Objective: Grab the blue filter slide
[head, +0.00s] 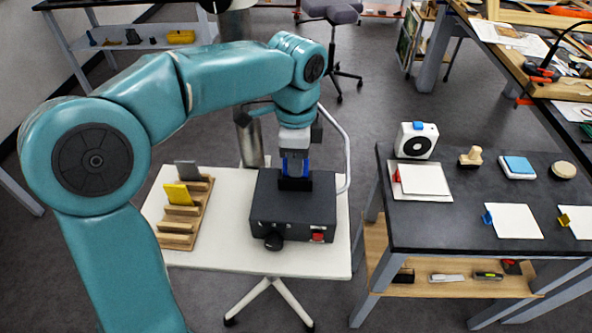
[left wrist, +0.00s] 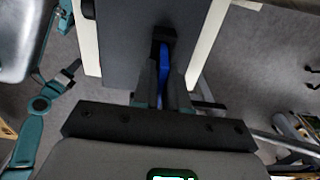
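The blue filter slide (left wrist: 163,62) stands upright in a dark slot holder on top of a black box (head: 262,208). In the head view blue parts of the slide (head: 306,167) show beside my fingers. My left gripper (head: 295,170) points down over the box from above. In the left wrist view its two fingers (left wrist: 163,85) lie close along both faces of the slide, with no clear gap, and appear shut on it. The slide's lower end is hidden in the holder. My right gripper is not in view.
The box stands on a small white table (head: 300,260). Left of it a wooden rack (head: 190,222) holds a yellow slide (head: 178,194) and a grey slide (head: 187,169). A metal tube curves up behind the box. A dark bench (head: 450,235) with several small items stands at right.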

